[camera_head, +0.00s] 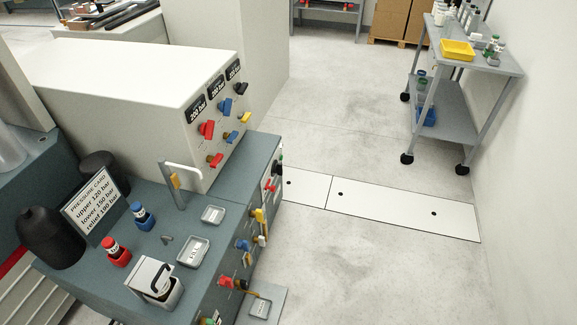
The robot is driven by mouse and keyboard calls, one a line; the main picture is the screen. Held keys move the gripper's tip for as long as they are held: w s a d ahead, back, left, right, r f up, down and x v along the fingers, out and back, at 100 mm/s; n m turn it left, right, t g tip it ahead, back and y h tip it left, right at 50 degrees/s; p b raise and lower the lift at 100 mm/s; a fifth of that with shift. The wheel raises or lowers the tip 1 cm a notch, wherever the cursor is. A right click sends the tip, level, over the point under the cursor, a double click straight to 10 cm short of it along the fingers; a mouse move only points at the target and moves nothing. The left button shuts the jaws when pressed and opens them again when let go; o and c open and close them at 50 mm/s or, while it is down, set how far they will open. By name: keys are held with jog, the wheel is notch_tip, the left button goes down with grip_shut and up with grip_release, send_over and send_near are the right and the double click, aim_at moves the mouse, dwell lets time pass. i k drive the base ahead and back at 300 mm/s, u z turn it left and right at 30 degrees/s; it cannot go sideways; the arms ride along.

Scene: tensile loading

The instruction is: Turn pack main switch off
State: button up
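A blue-grey cabinet (128,240) fills the lower left, with a white cabinet (125,85) on it. Below, the blue-grey cabinet's side carries a yellow handle (258,214), a blue handle (243,246) and a red handle (226,282). A small panel with red, black and green parts (272,176) is near its far right corner. I cannot tell which control is the pack main switch, or its position. My gripper is not in view.
A pressure card (92,206), red and blue bottles, small trays and an open metal box (155,284) stand on the cabinet top. A wheeled trolley (455,95) stands by the right wall. Floor between is clear, with white cover plates (385,207).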

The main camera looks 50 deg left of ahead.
aim_at(279, 168)
jog(key=i, duration=0.4)
jog(key=u, duration=2.2)
jog(key=i, duration=0.5)
jog(key=z, duration=0.05)
jog(key=k, duration=0.5)
